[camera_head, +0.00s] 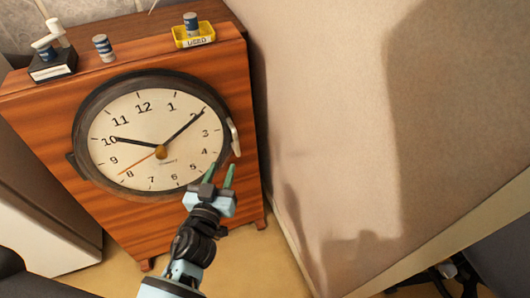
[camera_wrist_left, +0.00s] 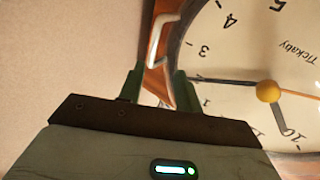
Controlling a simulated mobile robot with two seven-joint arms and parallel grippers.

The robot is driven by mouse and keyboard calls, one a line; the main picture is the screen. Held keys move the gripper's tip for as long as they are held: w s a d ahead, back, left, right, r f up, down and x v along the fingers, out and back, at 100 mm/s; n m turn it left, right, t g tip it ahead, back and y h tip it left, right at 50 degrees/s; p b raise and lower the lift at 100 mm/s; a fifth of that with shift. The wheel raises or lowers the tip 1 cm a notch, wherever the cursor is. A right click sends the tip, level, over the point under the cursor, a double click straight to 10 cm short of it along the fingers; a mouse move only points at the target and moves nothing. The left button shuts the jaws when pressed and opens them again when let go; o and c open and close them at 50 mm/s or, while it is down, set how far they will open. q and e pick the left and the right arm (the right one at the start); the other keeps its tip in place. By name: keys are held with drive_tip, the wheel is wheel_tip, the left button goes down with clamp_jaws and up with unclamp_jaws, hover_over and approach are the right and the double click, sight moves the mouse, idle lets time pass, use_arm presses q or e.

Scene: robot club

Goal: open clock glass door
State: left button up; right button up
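The clock (camera_head: 150,132) has a round cream face with a dark rim and is set in the front of a wooden cabinet. A pale handle (camera_head: 235,137) stands at the right edge of the rim; it also shows in the left wrist view (camera_wrist_left: 154,48). The glass door appears closed against the face. My left gripper (camera_head: 220,174) is open and empty, below and slightly left of the handle, with its two green fingers apart. In the left wrist view the handle is just beyond the gap between the fingers (camera_wrist_left: 156,84). My right gripper is in neither view.
The wooden cabinet (camera_head: 50,110) carries a yellow tray (camera_head: 208,38) marked USED, a black box (camera_head: 52,68) and small cylinders on top. A beige wall (camera_head: 320,110) stands close on the right. A pale cabinet (camera_head: 40,200) is at the left.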

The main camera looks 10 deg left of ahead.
sight(235, 143)
use_arm(q)
drive_tip(key=shift+w+d+r+b, duration=0.1)
drive_tip(key=shift+w+d, duration=0.05)
drive_tip(key=shift+w, duration=1.35)
drive_tip(key=shift+w+d+r+b, duration=0.1)
drive_tip(key=shift+w+d, duration=0.05)
drive_tip(key=shift+w, duration=1.4)
drive_tip(key=shift+w+d+r+b, duration=0.1)
drive_tip(key=shift+w+d, duration=0.05)
drive_tip(key=shift+w, duration=1.35)
clamp_jaws()
